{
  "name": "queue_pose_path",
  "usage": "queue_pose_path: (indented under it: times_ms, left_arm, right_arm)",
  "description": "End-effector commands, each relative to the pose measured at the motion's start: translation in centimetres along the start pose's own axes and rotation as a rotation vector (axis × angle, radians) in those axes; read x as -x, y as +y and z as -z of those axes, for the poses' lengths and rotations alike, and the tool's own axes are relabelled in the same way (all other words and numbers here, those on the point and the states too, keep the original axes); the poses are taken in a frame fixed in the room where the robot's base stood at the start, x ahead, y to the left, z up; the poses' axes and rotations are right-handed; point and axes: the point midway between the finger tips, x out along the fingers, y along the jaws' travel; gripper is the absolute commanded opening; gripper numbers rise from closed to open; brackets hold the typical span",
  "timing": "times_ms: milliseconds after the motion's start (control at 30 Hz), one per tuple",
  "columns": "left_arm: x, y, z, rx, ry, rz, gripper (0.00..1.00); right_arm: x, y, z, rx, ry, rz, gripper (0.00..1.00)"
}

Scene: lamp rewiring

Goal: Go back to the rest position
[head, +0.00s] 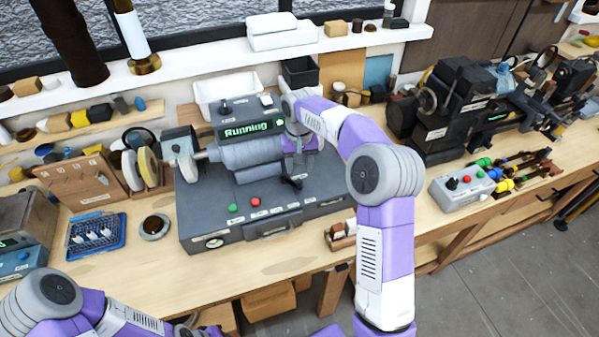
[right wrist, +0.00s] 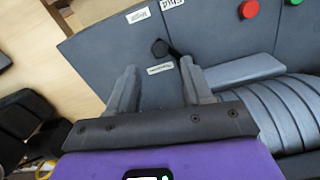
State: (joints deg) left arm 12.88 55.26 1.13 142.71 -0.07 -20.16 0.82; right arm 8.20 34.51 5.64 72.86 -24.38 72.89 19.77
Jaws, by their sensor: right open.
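My right gripper (head: 292,172) is over the right side of a grey bench machine (head: 205,215), beside its ribbed motor body. In the right wrist view my right gripper (right wrist: 158,80) has its two fingers apart with nothing between them. A small black lever knob (right wrist: 160,48) on the machine's top shows just beyond the fingertips, apart from them as far as I can tell. The machine's display (head: 245,129) reads "Running" in green. My left arm shows at the bottom left of the head view, and its gripper is not visible.
The machine has a green button (head: 233,207) and a red button (head: 255,201). A small wooden box (head: 341,238) stands at its right front. A grey control box (head: 462,186) and a dark lathe (head: 455,110) stand at right. A blue tray (head: 96,237) lies at left.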

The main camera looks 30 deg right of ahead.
Motion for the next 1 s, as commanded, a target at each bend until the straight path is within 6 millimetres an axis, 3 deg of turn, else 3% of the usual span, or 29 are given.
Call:
queue_pose_path:
  times_ms: [200,700,767,1000]
  left_arm:
    - [0.2,0.1,0.0,0.000,0.000,0.000,0.00]
    - [0.3,0.1,0.0,0.000,0.000,0.000,0.00]
    - [0.8,0.3,0.0,0.000,0.000,0.000,0.00]
    - [5.0,1.9,-0.2,0.000,0.001,0.000,0.00]
  right_arm:
    - [1.8,0.0,0.0,0.000,0.000,0.000,0.50]
    - [1.9,0.0,0.0,0.000,0.000,0.000,0.50]
    - [2.4,0.0,0.0,0.000,0.000,0.000,0.50]
    - [7.0,0.0,0.0,0.000,0.000,0.000,0.50]
